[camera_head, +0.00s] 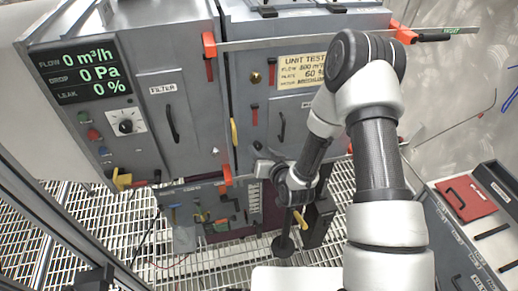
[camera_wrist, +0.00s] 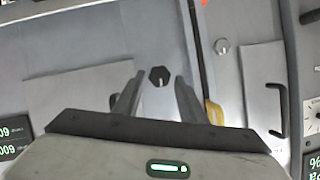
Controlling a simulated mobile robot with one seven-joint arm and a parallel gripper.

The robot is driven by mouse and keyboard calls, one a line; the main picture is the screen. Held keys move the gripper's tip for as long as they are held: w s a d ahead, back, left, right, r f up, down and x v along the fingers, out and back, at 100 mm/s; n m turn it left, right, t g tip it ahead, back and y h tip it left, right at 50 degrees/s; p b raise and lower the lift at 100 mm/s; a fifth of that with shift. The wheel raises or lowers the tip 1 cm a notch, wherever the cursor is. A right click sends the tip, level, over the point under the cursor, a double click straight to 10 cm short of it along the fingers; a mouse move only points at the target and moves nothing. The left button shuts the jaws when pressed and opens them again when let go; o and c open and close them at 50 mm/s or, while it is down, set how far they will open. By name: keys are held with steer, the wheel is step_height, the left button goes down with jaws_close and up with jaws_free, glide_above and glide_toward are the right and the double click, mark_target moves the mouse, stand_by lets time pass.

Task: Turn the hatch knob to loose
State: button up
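A dark, many-sided knob (camera_wrist: 160,76) with a pale pointer line sits on a grey panel in the wrist view. My gripper (camera_wrist: 157,93) is open, with its two fingers apart on either side of and just below the knob in that picture. Nothing is between the fingertips that I can see held, and whether they touch the knob cannot be told. In the head view my gripper (camera_head: 262,167) is low in front of the grey unit with the unit test label; it hides the panel behind it, and I cannot pick out the knob there.
A yellow lever (camera_wrist: 214,112) and a black door handle (camera_wrist: 278,110) are right of my fingers in the wrist view. A steel bar with orange clamps (camera_head: 209,44) crosses the unit's top. Grating floor is at lower left.

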steer(key=shift+x, duration=1.25)
steer(key=c, duration=0.8)
